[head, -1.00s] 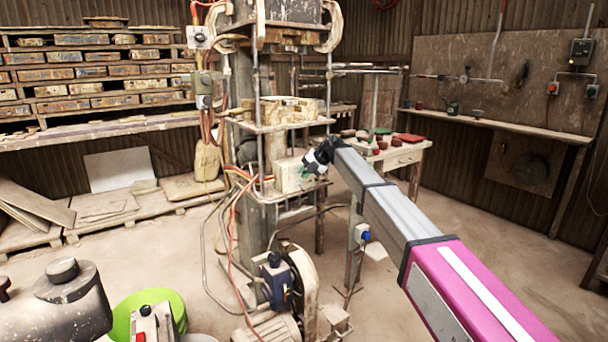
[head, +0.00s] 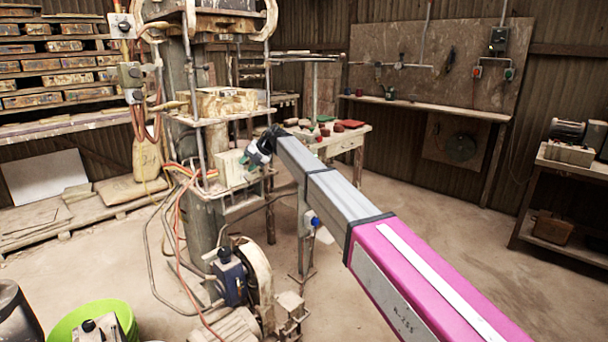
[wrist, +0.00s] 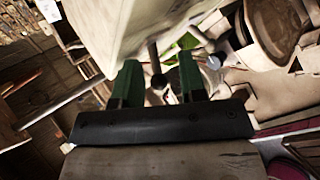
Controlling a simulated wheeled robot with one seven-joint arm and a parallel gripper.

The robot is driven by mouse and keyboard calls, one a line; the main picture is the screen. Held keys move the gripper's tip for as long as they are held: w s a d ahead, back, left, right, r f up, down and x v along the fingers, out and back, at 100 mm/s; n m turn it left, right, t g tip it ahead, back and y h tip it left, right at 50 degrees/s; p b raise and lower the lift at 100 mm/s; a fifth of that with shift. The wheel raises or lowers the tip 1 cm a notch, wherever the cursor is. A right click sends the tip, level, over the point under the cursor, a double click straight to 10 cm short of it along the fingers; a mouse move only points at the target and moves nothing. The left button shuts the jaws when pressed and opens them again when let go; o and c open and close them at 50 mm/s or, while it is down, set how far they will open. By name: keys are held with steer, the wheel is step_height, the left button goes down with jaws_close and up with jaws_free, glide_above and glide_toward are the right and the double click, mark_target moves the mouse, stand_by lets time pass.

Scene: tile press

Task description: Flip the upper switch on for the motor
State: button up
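The tall tile press (head: 228,107) stands left of centre in the head view. On its left post a small grey switch box (head: 122,25) sits high up, with a second grey box (head: 131,75) below it. Whether either is on or off is too small to tell. My gripper (head: 246,159) is beside the press's right side, below and to the right of both boxes. In the wrist view its two green fingers (wrist: 157,70) are apart, with nothing held between them. No switch can be made out in the wrist view.
A blue motor unit (head: 228,275) with a wheel stands at the press's foot. A green bucket (head: 65,325) is at lower left. A table (head: 345,143) with tiles stands behind my arm. A shelf (head: 560,168) is at far right.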

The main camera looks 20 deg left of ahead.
steer(key=y, duration=0.2)
steer(key=f+y, duration=0.1)
steer(key=shift+s+d+f+n+t, duration=0.15)
steer(key=shift+d+n+t, duration=0.1)
steer(key=shift+n+t, duration=0.15)
steer(key=y, duration=0.2)
steer(key=f+n+y, duration=0.1)
steer(key=n+y, duration=0.1)
steer(key=y, duration=0.1)
steer(key=shift+a+f+t+y, duration=0.25)
steer(key=shift+f+t+y, duration=0.05)
steer(key=shift+f, duration=0.1)
steer(key=shift+d, duration=0.3)
steer(key=w+d+f+m+t+h, duration=0.1)
steer(key=w+d+m+t, duration=0.3)
steer(key=d, duration=0.7)
steer(key=w+d+f+m+t+h, duration=0.2)
steer(key=w+d+m+t, duration=0.3)
steer(key=d, duration=0.6)
steer(key=w+d+f+m+t+h, duration=0.1)
steer(key=w+d+m+t+h, duration=0.1)
steer(key=w+d+m+t, duration=0.2)
steer(key=shift+w+d+f+m+t, duration=0.3)
steer(key=shift+d+m, duration=1.4)
steer(key=shift+d, duration=2.15)
steer(key=shift+r, duration=0.1)
